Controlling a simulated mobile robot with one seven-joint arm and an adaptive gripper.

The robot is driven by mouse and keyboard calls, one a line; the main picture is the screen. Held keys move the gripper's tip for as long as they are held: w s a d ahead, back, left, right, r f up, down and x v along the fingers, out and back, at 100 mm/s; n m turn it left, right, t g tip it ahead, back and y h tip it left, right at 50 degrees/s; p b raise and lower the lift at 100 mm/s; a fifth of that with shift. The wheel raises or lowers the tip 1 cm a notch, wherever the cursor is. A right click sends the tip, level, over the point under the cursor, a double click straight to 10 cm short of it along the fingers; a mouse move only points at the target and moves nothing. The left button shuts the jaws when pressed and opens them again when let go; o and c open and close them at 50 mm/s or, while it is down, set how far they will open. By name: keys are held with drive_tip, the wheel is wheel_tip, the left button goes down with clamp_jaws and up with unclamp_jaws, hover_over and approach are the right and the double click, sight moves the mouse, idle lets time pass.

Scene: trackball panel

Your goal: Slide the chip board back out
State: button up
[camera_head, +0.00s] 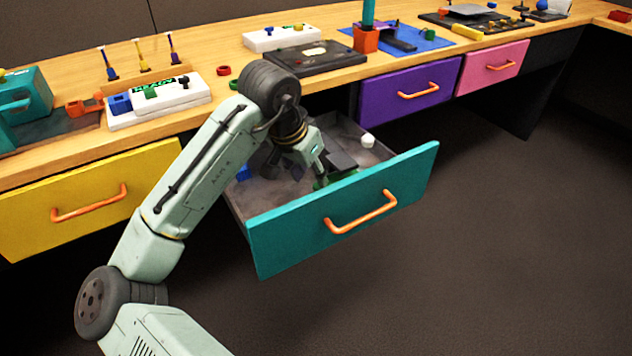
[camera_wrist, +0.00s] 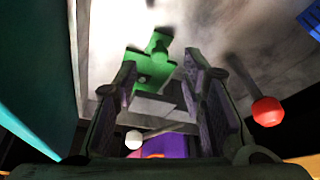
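The teal-fronted drawer (camera_head: 345,215) stands pulled out, and my gripper (camera_head: 320,168) reaches down into it. In the wrist view my gripper (camera_wrist: 160,72) has its two fingers apart. A green stepped piece (camera_wrist: 150,68) lies ahead of and between the fingertips, with a grey slab (camera_wrist: 155,106) beside it. I see no clear contact with the fingers. In the head view the green piece (camera_head: 321,184) is partly hidden by my gripper, beside a dark flat plate (camera_head: 343,161). I cannot tell for sure which thing is the chip board.
A white knob (camera_head: 367,141) and a blue piece (camera_head: 243,173) are also in the drawer. The wrist view shows a red ball on a rod (camera_wrist: 268,111) at the right. The drawer's front and side walls are close around my gripper. The wooden worktop (camera_head: 215,60) behind holds several objects.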

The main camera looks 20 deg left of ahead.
sight(317, 185)
drive_tip(key=shift+x, duration=2.25)
drive_tip(key=shift+r, duration=0.1)
drive_tip(key=shift+c, duration=0.2)
clamp_jaws()
